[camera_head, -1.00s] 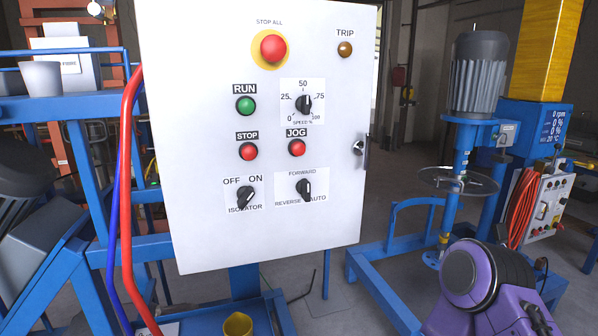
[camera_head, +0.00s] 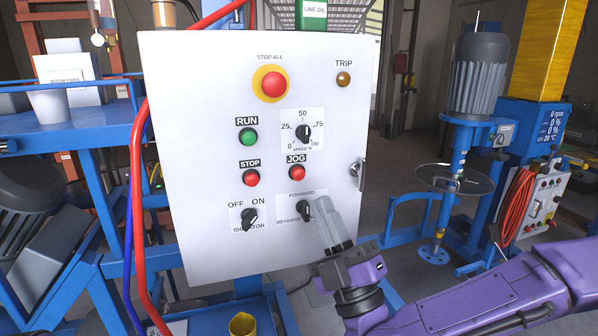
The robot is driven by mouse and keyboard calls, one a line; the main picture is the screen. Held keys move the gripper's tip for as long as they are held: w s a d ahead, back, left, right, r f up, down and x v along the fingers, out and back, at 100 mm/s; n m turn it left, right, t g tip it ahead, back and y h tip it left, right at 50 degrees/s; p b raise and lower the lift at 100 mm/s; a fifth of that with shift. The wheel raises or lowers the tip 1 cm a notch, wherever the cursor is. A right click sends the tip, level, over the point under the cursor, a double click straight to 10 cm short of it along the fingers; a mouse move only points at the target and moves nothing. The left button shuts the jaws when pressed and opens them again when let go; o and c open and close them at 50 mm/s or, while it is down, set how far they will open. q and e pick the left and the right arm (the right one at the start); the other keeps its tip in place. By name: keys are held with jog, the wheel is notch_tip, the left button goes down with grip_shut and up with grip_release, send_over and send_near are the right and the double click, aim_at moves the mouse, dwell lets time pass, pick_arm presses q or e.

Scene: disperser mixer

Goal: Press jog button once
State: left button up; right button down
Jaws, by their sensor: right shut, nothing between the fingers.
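The red jog button (camera_head: 297,172) sits under the "JOG" label at the centre right of the white control panel (camera_head: 205,100). My right gripper (camera_head: 322,203) is in front of the panel's lower right, below and to the right of the jog button. It is shut and empty, with its fingers pointing up and left. My left gripper is not in view.
Near the jog button are the red stop button (camera_head: 251,177), green run button (camera_head: 248,137) and speed knob (camera_head: 303,132). The large red stop-all button (camera_head: 273,85) is above. A door latch (camera_head: 357,172) protrudes at the panel's right edge. The mixer (camera_head: 476,85) stands at right.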

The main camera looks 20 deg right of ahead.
aim_at(298, 174)
jog(key=shift+y, duration=0.3)
jog(key=shift+w+a+f+p, duration=0.1)
jog(key=shift+w+p, duration=0.85)
jog(key=shift+w, duration=1.3)
jog(key=shift+w+a+p, duration=0.1)
jog(key=shift+w+p, duration=0.8)
jog(key=shift+w, duration=1.35)
jog(key=shift+w+b, duration=0.4)
jog(key=shift+b, duration=0.05)
